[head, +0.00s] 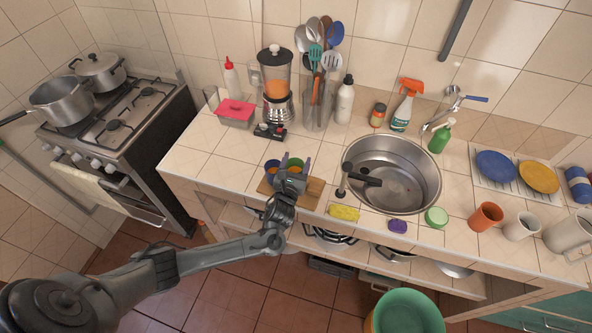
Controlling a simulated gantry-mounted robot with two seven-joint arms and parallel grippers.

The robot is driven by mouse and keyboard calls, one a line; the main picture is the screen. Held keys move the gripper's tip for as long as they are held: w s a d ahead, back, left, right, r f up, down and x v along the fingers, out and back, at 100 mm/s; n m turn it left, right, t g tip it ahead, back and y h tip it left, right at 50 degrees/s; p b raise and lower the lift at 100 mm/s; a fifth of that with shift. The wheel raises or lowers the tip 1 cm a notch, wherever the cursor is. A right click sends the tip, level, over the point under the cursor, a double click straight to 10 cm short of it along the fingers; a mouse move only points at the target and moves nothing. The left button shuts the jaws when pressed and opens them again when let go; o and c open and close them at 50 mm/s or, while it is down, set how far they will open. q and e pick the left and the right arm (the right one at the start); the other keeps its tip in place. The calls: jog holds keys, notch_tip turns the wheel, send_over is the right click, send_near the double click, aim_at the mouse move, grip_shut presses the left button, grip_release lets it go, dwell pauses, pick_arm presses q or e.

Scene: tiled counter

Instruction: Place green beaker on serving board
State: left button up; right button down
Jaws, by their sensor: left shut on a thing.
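The wooden serving board (315,187) lies near the counter's front edge, left of the sink. My left gripper (292,172) is over the board and shut on the green beaker (296,162), whose rim shows just behind the fingers. The gripper hides most of the beaker, so I cannot tell whether its base touches the board. A blue cup (271,165) stands just left of the gripper, at the board's back left. My right gripper is not in view.
A yellow sponge (344,213) lies at the front edge. A blender (276,85) and utensil holder (318,110) stand behind. The counter left of the board is clear.

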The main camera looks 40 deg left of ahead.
aim_at(296, 168)
pick_arm(q)
jog(key=shift+f, duration=1.6)
jog(key=shift+w+f, duration=0.2)
jog(key=shift+f, duration=0.4)
jog(key=shift+s+a, duration=0.1)
jog(key=shift+s, duration=0.2)
jog(key=o, duration=0.8)
jog(key=shift+w, duration=0.1)
jog(key=shift+r, duration=0.1)
